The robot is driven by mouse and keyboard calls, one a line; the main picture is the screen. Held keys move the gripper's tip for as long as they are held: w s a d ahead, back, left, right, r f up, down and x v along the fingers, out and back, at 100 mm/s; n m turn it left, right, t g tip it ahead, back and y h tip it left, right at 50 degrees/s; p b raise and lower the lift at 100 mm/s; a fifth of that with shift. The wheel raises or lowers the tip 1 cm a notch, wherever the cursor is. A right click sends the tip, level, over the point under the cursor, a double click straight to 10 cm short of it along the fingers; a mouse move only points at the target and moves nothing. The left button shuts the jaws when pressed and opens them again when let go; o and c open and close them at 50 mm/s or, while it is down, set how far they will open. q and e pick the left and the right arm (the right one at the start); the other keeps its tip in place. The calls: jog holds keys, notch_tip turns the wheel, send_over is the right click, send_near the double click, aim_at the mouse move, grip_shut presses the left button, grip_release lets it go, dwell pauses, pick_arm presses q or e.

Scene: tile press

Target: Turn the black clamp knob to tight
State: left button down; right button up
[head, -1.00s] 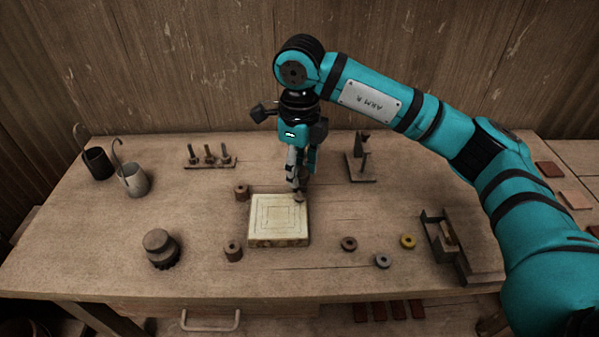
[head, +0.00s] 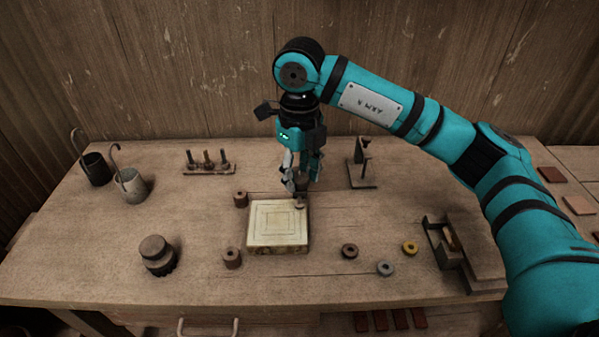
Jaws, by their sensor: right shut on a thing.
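My right gripper (head: 300,184) points straight down at the far right corner of a pale square tile block (head: 278,236) with concentric square lines. Its fingers are shut on the black clamp knob, which is mostly hidden between them. A small clamp part (head: 300,205) shows just below the fingertips, at the block's corner. The knob's marking and how tight it is cannot be made out. My left gripper is not in view.
Two brown spools (head: 240,200) stand left of the block. Loose rings (head: 349,251) lie to its right. A dark stamp (head: 157,255), metal cups (head: 130,185), a peg rack (head: 208,165), a small stand (head: 362,170) and a wooden fixture (head: 447,245) surround it.

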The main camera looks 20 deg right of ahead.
aim_at(300, 176)
jog(key=shift+r, duration=0.1)
jog(key=o, duration=1.2)
jog(key=shift+c, duration=0.2)
notch_tip(300, 176, up, 12)
